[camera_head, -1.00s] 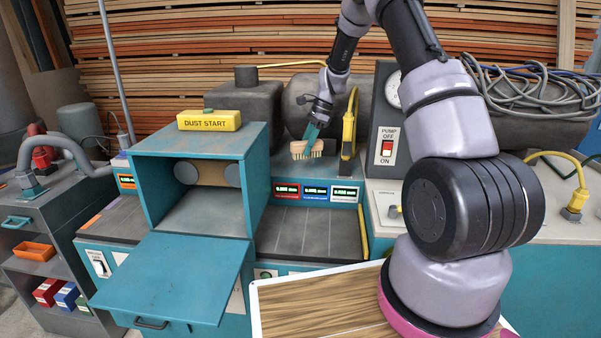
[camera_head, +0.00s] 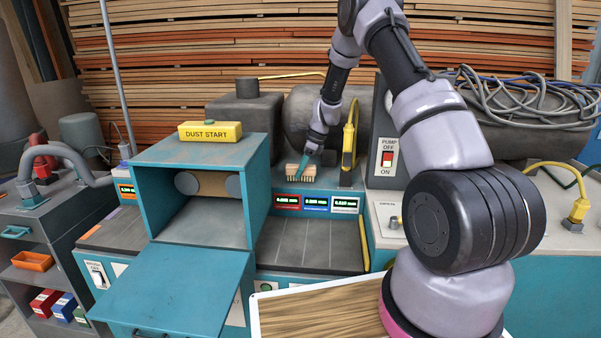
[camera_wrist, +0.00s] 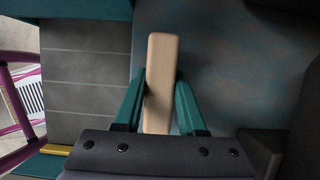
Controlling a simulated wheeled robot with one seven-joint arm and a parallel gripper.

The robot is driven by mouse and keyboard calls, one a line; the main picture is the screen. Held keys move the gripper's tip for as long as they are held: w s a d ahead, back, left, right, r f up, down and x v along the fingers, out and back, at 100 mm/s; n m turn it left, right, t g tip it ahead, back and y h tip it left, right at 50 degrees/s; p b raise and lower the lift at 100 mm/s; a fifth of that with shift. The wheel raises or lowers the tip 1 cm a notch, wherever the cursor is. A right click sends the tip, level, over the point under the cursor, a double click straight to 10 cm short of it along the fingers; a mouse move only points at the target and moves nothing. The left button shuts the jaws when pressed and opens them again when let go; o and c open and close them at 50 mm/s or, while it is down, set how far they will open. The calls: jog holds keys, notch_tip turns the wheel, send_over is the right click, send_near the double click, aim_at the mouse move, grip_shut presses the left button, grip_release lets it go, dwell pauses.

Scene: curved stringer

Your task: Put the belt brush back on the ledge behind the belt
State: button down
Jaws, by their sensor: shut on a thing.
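The belt brush (camera_head: 300,171) has a pale wooden back and dark bristles pointing down. In the head view it is at the teal ledge (camera_head: 283,186) behind the grey belt (camera_head: 298,238), above the small displays. It looks at or very near the ledge surface; I cannot tell whether it touches. My gripper (camera_head: 307,160) comes down from above and is shut on the brush. In the wrist view the two teal fingers (camera_wrist: 158,103) clasp the sides of the wooden back (camera_wrist: 161,62). The bristles are hidden there, and the teal ledge surface (camera_wrist: 225,60) lies beneath.
A yellow upright tool (camera_head: 349,140) stands on the ledge to the right of the brush. A teal box with an open front flap (camera_head: 170,290) is to the left, topped by a yellow DUST START block (camera_head: 210,131). A dark tank (camera_head: 300,115) is behind.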

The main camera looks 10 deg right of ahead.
jog(key=shift+f, duration=0.35)
jog(key=c, duration=0.5)
grip_release()
jog(key=shift+f, duration=0.15)
